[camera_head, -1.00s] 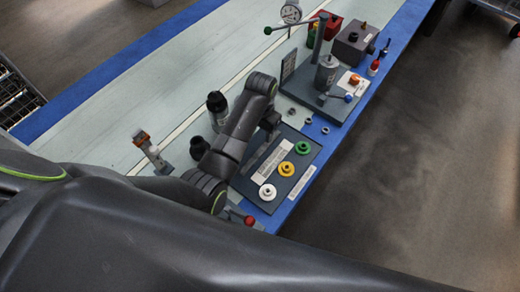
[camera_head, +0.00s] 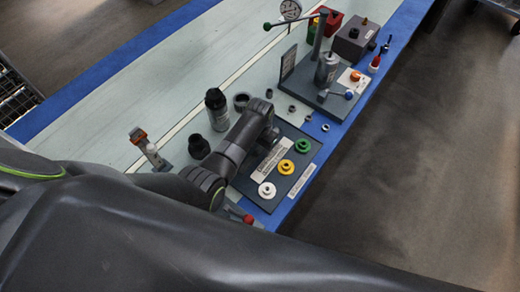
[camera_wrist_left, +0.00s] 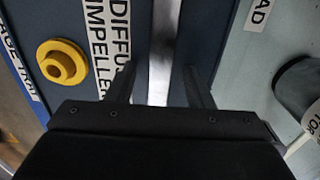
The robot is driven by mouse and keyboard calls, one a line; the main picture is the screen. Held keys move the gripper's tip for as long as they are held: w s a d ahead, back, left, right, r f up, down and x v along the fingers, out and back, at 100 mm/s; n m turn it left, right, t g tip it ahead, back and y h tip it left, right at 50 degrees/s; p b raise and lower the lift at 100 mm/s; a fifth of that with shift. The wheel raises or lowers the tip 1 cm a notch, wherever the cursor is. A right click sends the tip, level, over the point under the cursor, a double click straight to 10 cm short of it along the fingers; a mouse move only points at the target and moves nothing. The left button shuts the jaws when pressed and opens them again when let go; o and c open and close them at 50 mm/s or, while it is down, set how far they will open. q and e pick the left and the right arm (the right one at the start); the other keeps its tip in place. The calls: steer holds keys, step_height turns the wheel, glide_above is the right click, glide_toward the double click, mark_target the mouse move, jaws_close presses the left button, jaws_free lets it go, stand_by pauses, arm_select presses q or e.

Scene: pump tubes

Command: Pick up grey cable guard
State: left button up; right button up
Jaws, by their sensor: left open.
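A long silvery-grey strip, which looks like the cable guard (camera_wrist_left: 163,50), lies on the dark blue tray (camera_wrist_left: 65,15) in the left wrist view. My left gripper (camera_wrist_left: 160,85) is open, with one finger on each side of the strip. I cannot tell whether the fingers touch it. In the head view, my left gripper (camera_head: 268,143) is over the left part of the tray (camera_head: 262,200), and my arm hides most of the strip. My right gripper is not in view.
White, yellow (camera_head: 286,167) and green (camera_head: 303,146) round parts sit on the tray beside my gripper. A black bottle (camera_head: 217,110), a dark cup (camera_head: 199,147) and a dark ring (camera_head: 241,101) stand on the bench to the left. A pump fixture (camera_head: 320,85) stands beyond.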

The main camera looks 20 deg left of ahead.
mark_target(260, 149)
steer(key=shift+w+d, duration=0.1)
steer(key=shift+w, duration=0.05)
arm_select(q)
steer(key=shift+c, duration=0.9)
jaws_close()
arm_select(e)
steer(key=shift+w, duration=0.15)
arm_select(q)
steer(key=shift+r, duration=0.1)
